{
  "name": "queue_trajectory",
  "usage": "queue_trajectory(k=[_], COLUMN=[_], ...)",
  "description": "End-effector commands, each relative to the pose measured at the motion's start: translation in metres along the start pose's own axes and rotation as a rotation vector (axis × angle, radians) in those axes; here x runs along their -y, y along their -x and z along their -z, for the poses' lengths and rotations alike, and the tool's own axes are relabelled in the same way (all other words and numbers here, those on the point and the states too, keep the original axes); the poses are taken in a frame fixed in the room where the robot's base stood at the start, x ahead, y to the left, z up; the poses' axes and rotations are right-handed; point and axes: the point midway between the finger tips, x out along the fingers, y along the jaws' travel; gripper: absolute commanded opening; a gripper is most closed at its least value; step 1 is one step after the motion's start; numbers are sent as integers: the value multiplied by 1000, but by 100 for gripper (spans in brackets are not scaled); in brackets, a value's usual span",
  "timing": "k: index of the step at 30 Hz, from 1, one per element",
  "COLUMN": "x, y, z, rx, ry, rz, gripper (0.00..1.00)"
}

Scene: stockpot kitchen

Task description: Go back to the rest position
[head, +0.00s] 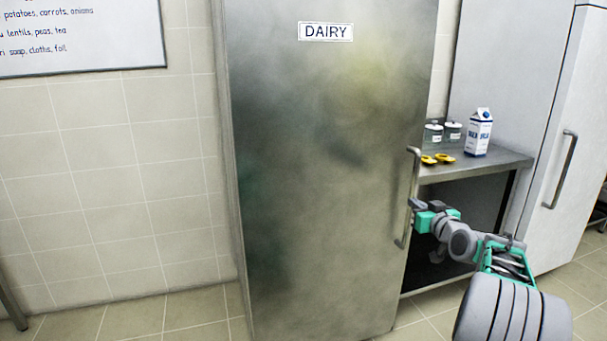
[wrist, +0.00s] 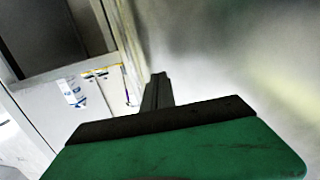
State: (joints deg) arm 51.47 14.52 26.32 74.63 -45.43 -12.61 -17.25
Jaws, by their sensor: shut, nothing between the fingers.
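My gripper (head: 413,206) is at the right edge of a tall steel door marked DAIRY (head: 325,180), beside the middle of its long vertical handle (head: 413,178). Its fingers are shut with nothing between them. In the wrist view the gripper (wrist: 157,90) shows as a narrow dark pair of fingers, with the pale door surface (wrist: 240,60) filling the right side. I cannot tell whether the fingers touch the handle. The DAIRY door looks closed.
A steel counter (head: 500,160) right of the door holds a milk carton (head: 479,134), two lidded jars (head: 443,133) and yellow items (head: 437,159). A tall grey cabinet (head: 575,150) with a handle stands further right. A whiteboard (head: 80,35) hangs on the left wall. Tiled floor shows front left.

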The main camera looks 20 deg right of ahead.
Motion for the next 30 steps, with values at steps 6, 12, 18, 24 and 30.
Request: queue_trajectory(k=[6,12,18,24,30], x=[184,304,348,349,349], y=[37,164,308,361,361], z=[63,71,62,46,46], rx=[379,764,1076,1190,1190], ry=[24,56,94,104,104], rz=[131,168,136,104,104], gripper=[0,0,0,0,0])
